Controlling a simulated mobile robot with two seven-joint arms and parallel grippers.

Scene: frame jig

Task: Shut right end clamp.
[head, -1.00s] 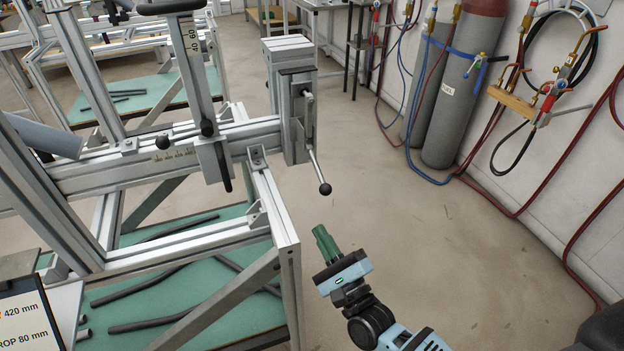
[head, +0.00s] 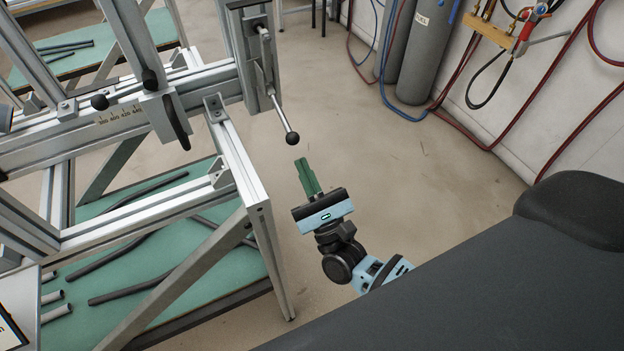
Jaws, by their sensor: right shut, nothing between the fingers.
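The right end clamp (head: 247,55) is a grey metal block at the right end of the aluminium frame jig. Its lever (head: 279,112) slants down to the right and ends in a black ball knob (head: 292,138). My right gripper (head: 303,165) has green fingers, shut and empty. In the picture its tips are just below the knob, with a small gap between them. I cannot tell the depth between tips and knob. My left gripper is not in view.
The jig's rail (head: 110,125) and legs fill the left side. A green lower shelf (head: 150,255) holds several dark tubes. Gas cylinders (head: 425,50) and hoses stand along the right wall. The floor (head: 400,150) right of the clamp is clear.

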